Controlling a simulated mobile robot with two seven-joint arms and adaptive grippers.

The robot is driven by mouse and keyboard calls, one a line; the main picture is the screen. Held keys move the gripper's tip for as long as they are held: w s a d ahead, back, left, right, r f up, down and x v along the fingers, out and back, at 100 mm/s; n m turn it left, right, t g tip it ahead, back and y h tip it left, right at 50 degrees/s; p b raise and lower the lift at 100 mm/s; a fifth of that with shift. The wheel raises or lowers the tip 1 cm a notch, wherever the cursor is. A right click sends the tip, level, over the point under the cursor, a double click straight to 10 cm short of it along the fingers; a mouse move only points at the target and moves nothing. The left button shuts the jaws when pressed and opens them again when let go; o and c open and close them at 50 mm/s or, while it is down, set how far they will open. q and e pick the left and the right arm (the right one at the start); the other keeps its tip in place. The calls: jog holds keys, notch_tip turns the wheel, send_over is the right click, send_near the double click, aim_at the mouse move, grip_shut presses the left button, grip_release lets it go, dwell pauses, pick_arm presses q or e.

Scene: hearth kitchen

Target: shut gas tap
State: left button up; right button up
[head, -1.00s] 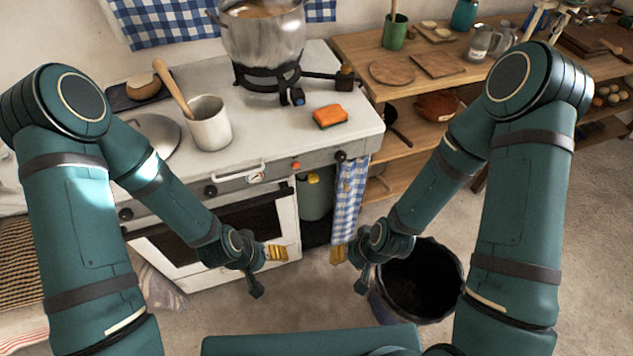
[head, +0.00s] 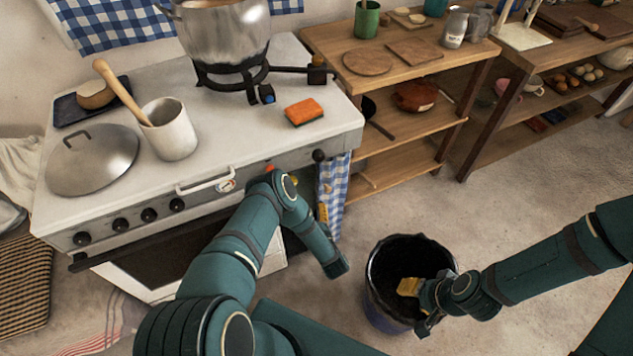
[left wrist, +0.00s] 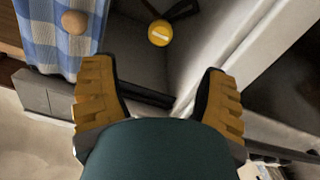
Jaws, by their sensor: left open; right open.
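A round yellow knob (left wrist: 158,33) with a pale bar mark shows in the left wrist view, inside the opening beside the oven. It seems to be the gas tap; a small bit of yellow (head: 295,180) shows there in the head view, mostly behind my left arm. My left gripper (left wrist: 160,72) is open and empty, its yellow-padded fingers spread either side of the view, with the knob ahead between them and apart from them. In the head view it is largely hidden by its own arm. My right gripper (head: 410,287) is open and empty over the dark bin.
A blue checked curtain (head: 333,190) hangs beside the opening and close to the left gripper's fingers (left wrist: 60,35). The white stove (head: 225,140) carries a pot (head: 225,40), a mug and a sponge. The black bin (head: 385,315) stands on the floor, with clear floor to its right.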

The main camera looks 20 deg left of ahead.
pick_arm(q)
jog(key=b+x, duration=0.5)
jog(key=x, duration=0.8)
jog(key=shift+w+a+r, duration=0.15)
jog(key=shift+w+a, duration=0.05)
jog(key=shift+a, duration=0.15)
jog(key=c, duration=1.2)
